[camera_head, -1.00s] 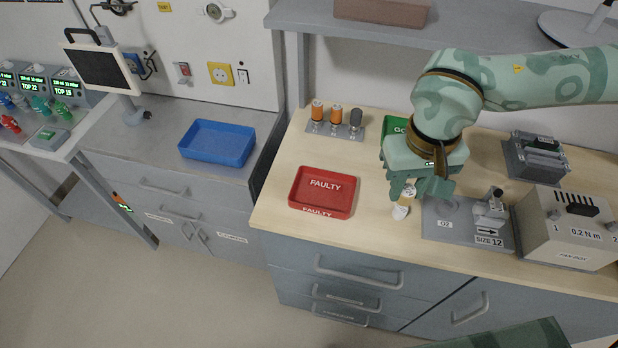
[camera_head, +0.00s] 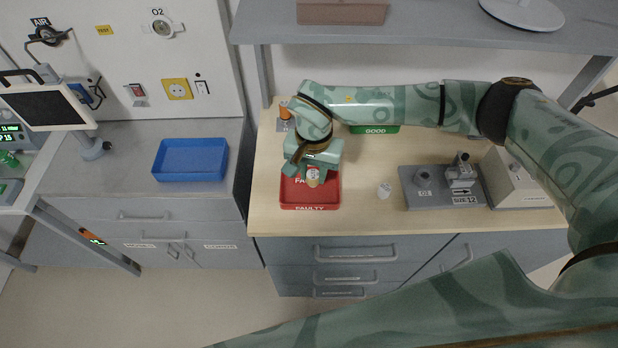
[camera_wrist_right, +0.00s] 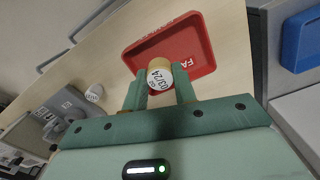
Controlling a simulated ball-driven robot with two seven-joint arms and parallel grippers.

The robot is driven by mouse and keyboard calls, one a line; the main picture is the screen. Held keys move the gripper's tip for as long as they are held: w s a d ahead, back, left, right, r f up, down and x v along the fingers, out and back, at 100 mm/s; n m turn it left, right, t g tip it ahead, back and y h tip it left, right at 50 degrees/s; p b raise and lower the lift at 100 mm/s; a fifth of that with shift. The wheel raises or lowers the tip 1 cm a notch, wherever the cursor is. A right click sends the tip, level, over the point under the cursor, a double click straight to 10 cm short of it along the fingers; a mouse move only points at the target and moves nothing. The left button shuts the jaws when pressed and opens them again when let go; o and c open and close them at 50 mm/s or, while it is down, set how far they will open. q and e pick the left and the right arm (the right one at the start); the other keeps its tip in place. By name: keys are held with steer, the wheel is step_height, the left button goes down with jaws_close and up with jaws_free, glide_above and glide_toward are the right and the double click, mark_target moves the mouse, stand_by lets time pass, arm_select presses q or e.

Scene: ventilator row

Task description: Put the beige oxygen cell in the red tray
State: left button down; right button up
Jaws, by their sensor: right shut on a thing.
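The beige oxygen cell (camera_head: 313,178), with a white labelled end, is between the fingers of my right gripper (camera_head: 312,171). In the right wrist view the cell (camera_wrist_right: 159,73) shows its white end marked "03/24", and the gripper (camera_wrist_right: 158,88) is shut on it. The red tray (camera_head: 310,207), marked "FAULTY", lies directly under the gripper and cell in the head view. The cell appears held above the tray; its exact height is hard to tell. The tray (camera_wrist_right: 207,62) also shows behind the cell in the wrist view. My left gripper is not in view.
A small white cylinder (camera_head: 384,190) stands on the bench right of the tray. A grey fixture (camera_head: 420,203) stands farther right. A green tray (camera_head: 375,129) marked "GOOD" is behind my right arm. A blue tray (camera_head: 190,177) sits on the left counter.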

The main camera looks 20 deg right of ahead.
steer(key=shift+w+f, duration=0.6)
steer(key=shift+f, duration=0.15)
steer(key=f, duration=0.3)
steer(key=shift+w+a+f, duration=0.1)
steer(key=shift+w+f, duration=0.15)
steer(key=shift+f, duration=0.05)
steer(key=shift+f+b, duration=0.55)
steer(key=shift+f, duration=0.05)
steer(key=o, duration=0.9)
steer(key=shift+r, duration=0.1)
step_height(320, 180, up, 13)
steer(key=shift+r+p, duration=0.1)
steer(key=shift+p, duration=0.6)
